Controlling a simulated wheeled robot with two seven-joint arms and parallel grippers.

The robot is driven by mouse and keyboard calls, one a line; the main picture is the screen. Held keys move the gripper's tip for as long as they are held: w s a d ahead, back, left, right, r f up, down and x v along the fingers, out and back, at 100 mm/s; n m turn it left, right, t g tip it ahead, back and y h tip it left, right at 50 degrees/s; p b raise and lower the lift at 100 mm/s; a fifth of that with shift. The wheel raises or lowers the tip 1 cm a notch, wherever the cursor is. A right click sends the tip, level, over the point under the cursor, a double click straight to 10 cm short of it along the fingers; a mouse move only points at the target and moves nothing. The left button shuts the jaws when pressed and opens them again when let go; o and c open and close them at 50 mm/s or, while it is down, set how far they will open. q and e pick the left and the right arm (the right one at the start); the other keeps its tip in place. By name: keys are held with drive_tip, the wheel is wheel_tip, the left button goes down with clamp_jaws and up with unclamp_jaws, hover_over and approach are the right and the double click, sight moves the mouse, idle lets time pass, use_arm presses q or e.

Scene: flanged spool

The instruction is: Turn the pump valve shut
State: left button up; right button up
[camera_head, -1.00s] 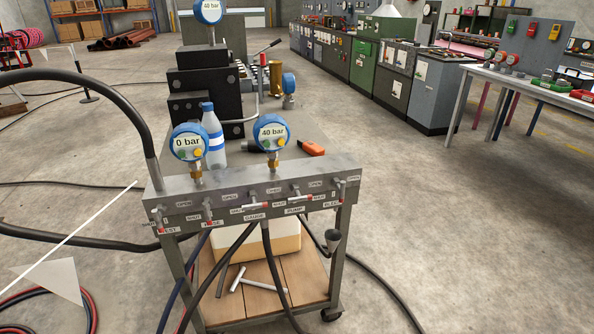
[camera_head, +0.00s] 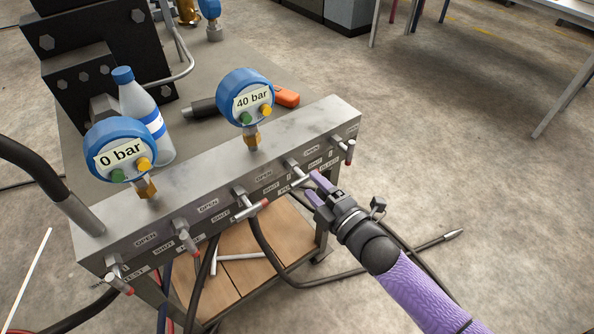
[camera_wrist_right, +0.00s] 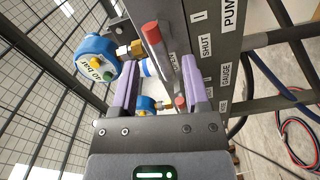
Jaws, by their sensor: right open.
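The pump valve's T-handle (camera_head: 297,174) sits on the front of the grey manifold block (camera_head: 215,177). In the right wrist view the manifold's PUMP and SHUT labels show, and the pump handle's red-tipped bar (camera_wrist_right: 151,36) lies across the gap between my fingers. My right gripper (camera_head: 316,189) is open, its purple fingertips right at the pump handle. In the wrist view the fingers (camera_wrist_right: 159,80) are spread with the bar between or just beyond them; I cannot tell if they touch it. My left gripper is not in view.
The gauge valve handle (camera_head: 251,206) is left of the pump valve and the bleed handle (camera_head: 348,152) right. Two blue gauges (camera_head: 245,97) read 0 bar and 40 bar. A bottle (camera_head: 143,115) stands behind the manifold. Hoses hang below; the floor at right is mostly clear.

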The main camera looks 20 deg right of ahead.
sight(301, 172)
drive_tip(key=b+x, duration=0.1)
drive_tip(key=x, duration=0.4)
